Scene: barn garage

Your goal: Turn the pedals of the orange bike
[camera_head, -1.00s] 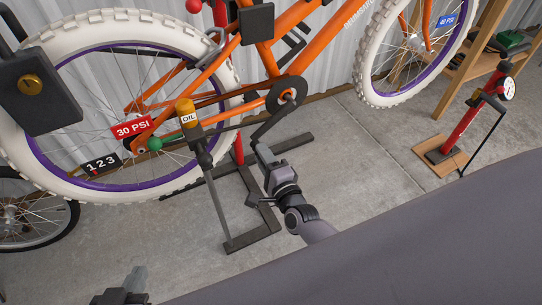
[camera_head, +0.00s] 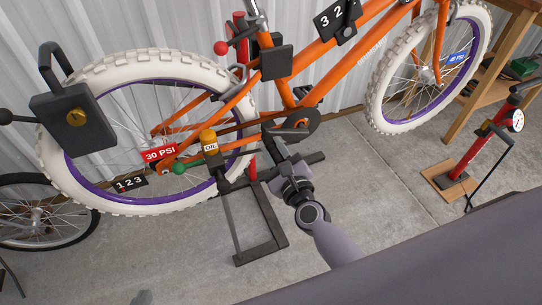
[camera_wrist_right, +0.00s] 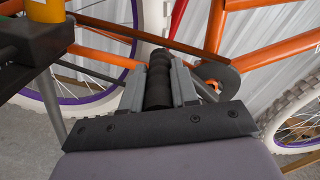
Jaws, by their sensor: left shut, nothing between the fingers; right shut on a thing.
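The orange bike (camera_head: 330,60) has white tires with purple rims and is held up on a dark stand (camera_head: 262,250). Its dark crank (camera_head: 300,124) is at the bottom of the frame. My right gripper (camera_head: 276,152) is at the near side of the crank. In the right wrist view my right gripper (camera_wrist_right: 162,85) is shut on a black ribbed pedal (camera_wrist_right: 158,92), with a finger on each side.
A red pump (camera_head: 468,150) on a wooden base stands at the right by a wooden shelf. Concrete floor is clear between stand and pump.

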